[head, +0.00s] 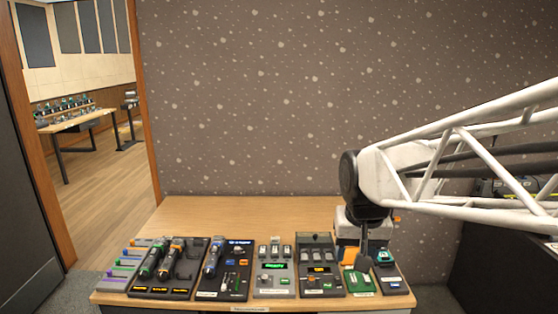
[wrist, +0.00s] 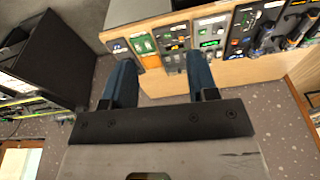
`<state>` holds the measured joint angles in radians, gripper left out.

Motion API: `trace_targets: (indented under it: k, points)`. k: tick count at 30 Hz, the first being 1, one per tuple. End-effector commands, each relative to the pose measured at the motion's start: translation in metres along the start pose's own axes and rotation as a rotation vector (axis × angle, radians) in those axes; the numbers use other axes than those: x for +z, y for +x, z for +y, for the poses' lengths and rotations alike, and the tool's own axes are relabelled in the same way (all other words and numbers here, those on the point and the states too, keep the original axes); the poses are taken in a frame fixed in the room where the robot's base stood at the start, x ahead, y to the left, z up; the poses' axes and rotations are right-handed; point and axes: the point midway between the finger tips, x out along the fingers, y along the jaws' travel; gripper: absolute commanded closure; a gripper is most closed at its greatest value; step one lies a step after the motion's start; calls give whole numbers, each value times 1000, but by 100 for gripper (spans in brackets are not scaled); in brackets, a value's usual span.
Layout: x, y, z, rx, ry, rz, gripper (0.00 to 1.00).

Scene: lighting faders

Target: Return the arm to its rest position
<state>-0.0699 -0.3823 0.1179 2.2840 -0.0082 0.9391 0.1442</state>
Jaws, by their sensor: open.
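My gripper (head: 363,254) hangs at the right end of the wooden table (head: 240,212) in the head view, over or in front of the rightmost control units. The wrist view shows two separate blue fingers of my gripper (wrist: 161,80), open with nothing between them. My white lattice arm reaches in from the right edge of the head view. Part of the unit behind the gripper is hidden.
Several fader and control units line the table's front, including a black panel with microphones (head: 168,268) and a unit with a green display (head: 274,268). A speckled wall (head: 270,100) stands behind. The table's back half is clear. A dark cabinet (wrist: 45,62) shows in the wrist view.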

Motion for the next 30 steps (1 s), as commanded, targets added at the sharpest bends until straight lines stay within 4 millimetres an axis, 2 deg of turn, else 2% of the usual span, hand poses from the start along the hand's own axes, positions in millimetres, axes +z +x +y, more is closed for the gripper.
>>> trace_targets:
  k: [3,15,21,30]
  points:
    - [30,-4,11,2,-7,12,47]
    - [122,2,38,10,-39,41,47]
    - [147,6,44,14,-49,49,47]
    - [154,8,45,14,-52,50,47]
